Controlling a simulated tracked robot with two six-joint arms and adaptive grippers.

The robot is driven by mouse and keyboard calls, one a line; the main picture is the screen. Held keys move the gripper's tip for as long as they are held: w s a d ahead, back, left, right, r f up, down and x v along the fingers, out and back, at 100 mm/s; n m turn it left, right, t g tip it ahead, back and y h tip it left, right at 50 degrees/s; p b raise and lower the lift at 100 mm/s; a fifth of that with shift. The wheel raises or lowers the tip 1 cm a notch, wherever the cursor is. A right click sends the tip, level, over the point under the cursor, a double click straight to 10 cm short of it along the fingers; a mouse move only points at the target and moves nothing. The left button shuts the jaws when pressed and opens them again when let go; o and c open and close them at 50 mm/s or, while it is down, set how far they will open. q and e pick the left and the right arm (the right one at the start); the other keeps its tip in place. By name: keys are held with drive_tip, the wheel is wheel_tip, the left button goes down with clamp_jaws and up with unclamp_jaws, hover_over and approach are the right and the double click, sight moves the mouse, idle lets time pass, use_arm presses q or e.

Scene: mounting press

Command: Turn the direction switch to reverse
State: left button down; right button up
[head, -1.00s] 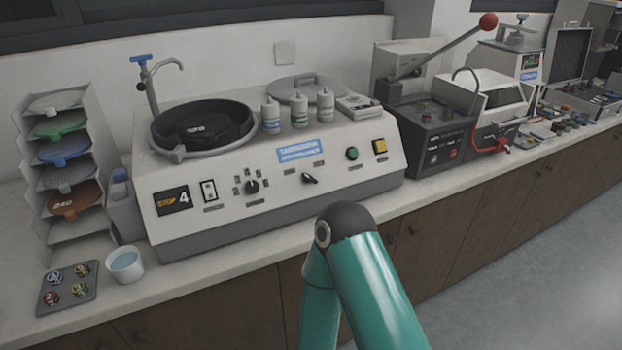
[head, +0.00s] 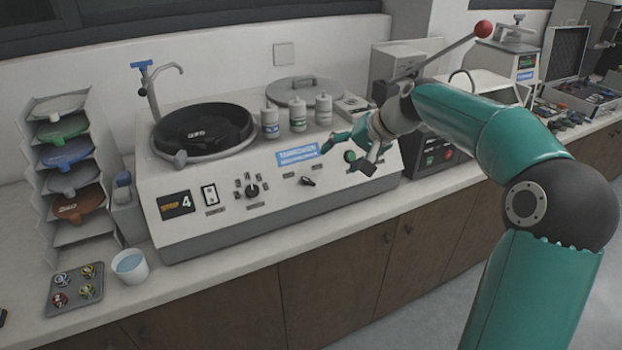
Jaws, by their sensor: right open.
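The direction switch appears to be the small black lever knob (head: 307,181) on the sloped front panel of the white grinder-polisher (head: 225,222). Small labels sit by it, too small to read. It points sideways, slightly down to the right. My right gripper (head: 348,158) is in front of the panel's right part, up and to the right of the knob. Its fingers are spread, with nothing between them, and it does not touch the knob. It covers the yellow button and part of the green button. My left gripper is not in view.
A round black selector knob (head: 252,190) and a rocker switch (head: 209,194) lie left of the lever knob. Bottles (head: 298,115) stand above the panel. A cup (head: 130,265) and a tray of samples (head: 74,289) are at the left. The press (head: 437,152) stands right, partly behind my arm.

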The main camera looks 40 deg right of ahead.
drive_tip(key=d, duration=0.1)
drive_tip(key=p, duration=0.3)
approach(310, 181)
drive_tip(key=x, duration=0.9)
drive_tip(key=shift+w+f, duration=0.1)
drive_tip(key=c, duration=1.1)
